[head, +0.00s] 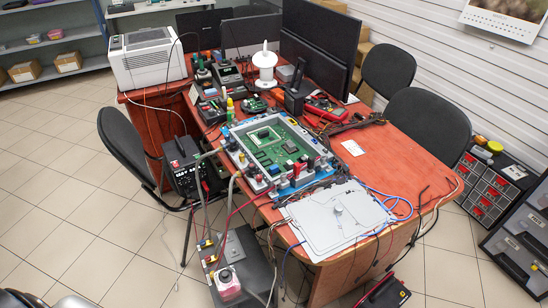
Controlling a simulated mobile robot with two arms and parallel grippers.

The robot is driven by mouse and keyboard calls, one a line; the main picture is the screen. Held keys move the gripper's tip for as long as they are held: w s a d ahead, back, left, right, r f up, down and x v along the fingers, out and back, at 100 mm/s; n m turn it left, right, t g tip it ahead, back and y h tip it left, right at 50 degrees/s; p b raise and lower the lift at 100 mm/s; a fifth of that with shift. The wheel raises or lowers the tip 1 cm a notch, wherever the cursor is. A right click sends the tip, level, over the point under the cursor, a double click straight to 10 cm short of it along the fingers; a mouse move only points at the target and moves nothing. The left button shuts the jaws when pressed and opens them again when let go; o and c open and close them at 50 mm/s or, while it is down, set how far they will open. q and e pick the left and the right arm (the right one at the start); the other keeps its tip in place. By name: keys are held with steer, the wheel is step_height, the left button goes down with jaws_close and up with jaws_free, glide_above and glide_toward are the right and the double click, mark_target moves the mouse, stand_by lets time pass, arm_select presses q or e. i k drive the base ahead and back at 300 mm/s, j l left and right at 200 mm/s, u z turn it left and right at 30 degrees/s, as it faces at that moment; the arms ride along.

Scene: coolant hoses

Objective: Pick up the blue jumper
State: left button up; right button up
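A thin blue cable (408,204) curves in a loop on the right side of the flat grey plate (320,235), on the red desk. It is the clearest blue jumper-like lead in the head view, but I cannot tell for sure that it is the jumper. Another thin blue lead (284,262) hangs over the desk's front edge, left of the plate. Neither lead is held by a gripper that I can see. Neither of my grippers can be made out in the head view.
A framed green circuit board (278,141) with grey hoses and clips stands on the desk (415,160). A black box (240,262) stands in front at lower left. Office chairs (432,120) stand behind and left. Tiled floor (75,215) is free at left.

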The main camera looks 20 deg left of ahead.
mark_target(274, 169)
steer(key=i+l+u, duration=0.15)
steer(key=u, duration=0.35)
steer(key=i+l+u, duration=0.15)
steer(key=u, duration=0.3)
steer(key=l+u, duration=0.5)
steer(key=i+j, duration=0.05)
steer(key=j, duration=0.05)
